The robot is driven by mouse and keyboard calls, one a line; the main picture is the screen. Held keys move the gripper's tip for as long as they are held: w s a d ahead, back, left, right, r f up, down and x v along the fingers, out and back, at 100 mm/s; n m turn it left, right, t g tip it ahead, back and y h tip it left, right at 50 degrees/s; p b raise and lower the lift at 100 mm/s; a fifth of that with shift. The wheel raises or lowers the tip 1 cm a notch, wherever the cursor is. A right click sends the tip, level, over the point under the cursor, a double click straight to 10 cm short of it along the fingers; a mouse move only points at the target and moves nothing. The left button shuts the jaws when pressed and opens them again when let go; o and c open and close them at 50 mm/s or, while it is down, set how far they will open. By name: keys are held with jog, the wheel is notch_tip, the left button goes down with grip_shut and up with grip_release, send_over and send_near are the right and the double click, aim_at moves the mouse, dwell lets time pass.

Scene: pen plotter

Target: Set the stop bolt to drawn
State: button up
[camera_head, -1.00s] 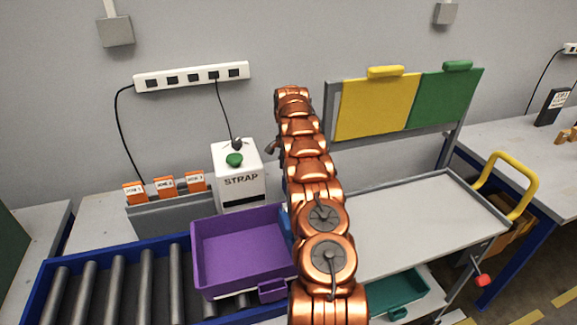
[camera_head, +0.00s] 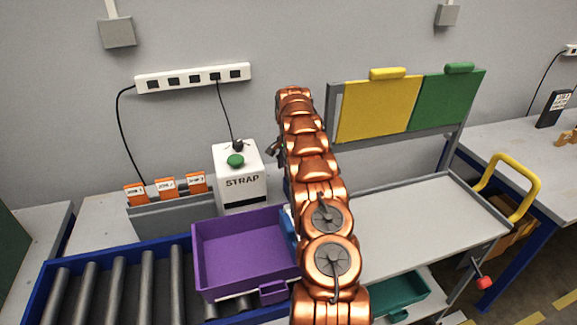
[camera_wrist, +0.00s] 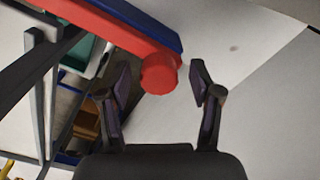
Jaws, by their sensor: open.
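In the wrist view a red bar with a blue strip along it carries a round red knob (camera_wrist: 158,72), which I take to be the stop bolt, though no label shows. The knob points toward the camera. My gripper (camera_wrist: 160,88) is open, one dark finger on each side of the knob, and no contact is visible. In the head view my copper arm hides most of the gripper and the knob there; only a dark part shows left of the arm.
A purple tray (camera_head: 240,248) sits on the roller conveyor (camera_head: 120,280), close left of my arm. A white STRAP box (camera_head: 240,185) stands behind it. A grey cart (camera_head: 400,235) with a yellow handle (camera_head: 535,190) is to the right. A red knob (camera_head: 485,283) hangs on the cart's right side.

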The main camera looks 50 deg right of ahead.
jog(key=shift+s+a+r, duration=0.15)
jog(key=shift+s+a, duration=0.3)
jog(key=shift+s, duration=0.2)
jog(key=shift+s+a+p, duration=0.2)
jog(key=shift+s+p, duration=0.2)
jog(key=shift+s, duration=0.45)
notch_tip(320, 180, up, 5)
jog(key=shift+f+b, duration=0.15)
jog(key=shift+b, duration=1)
jog(key=s+a+r+n, duration=0.2)
jog(key=a+r, duration=0.5)
jog(key=a, duration=0.4)
jog(key=s+a+r+n+g+p, duration=0.1)
jog(key=s+a+r+n, duration=0.1)
jog(key=a+r, duration=0.5)
jog(key=shift+s+a+r+n, duration=0.35)
jog(key=shift+a+n, duration=0.45)
jog(key=shift+a, duration=1.1)
